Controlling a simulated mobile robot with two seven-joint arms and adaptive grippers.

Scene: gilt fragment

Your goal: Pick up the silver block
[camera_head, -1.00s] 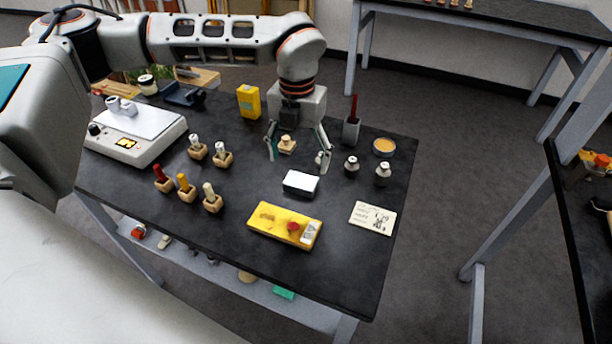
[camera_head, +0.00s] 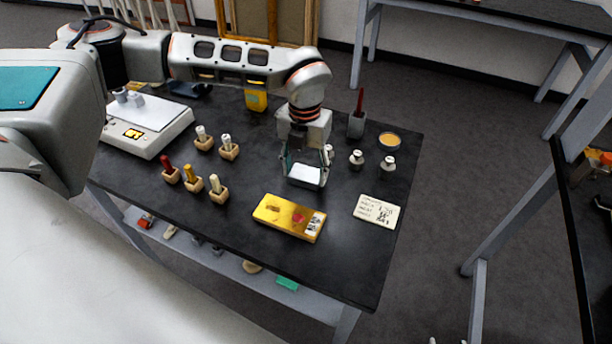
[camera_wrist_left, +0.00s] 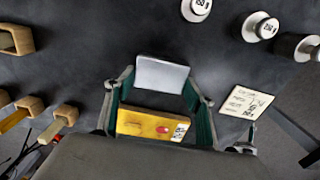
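The silver block (camera_head: 306,174), a small flat block with a pale bright top, lies on the black table behind the yellow box. It also shows in the left wrist view (camera_wrist_left: 161,74). My left gripper (camera_head: 306,168) points down at the block, with its fingers spread on either side of it. In the left wrist view the open fingers (camera_wrist_left: 158,88) flank the block, and I see no clear grip on it. Contact between fingers and block cannot be told. My right gripper is not recognisable in these views.
A yellow box (camera_head: 288,217) with a red spot lies in front of the block, and a printed card (camera_head: 377,211) lies to its right. Small weights (camera_head: 356,159) stand to the right. Handled stamps (camera_head: 218,188) and a scale (camera_head: 146,127) are on the left.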

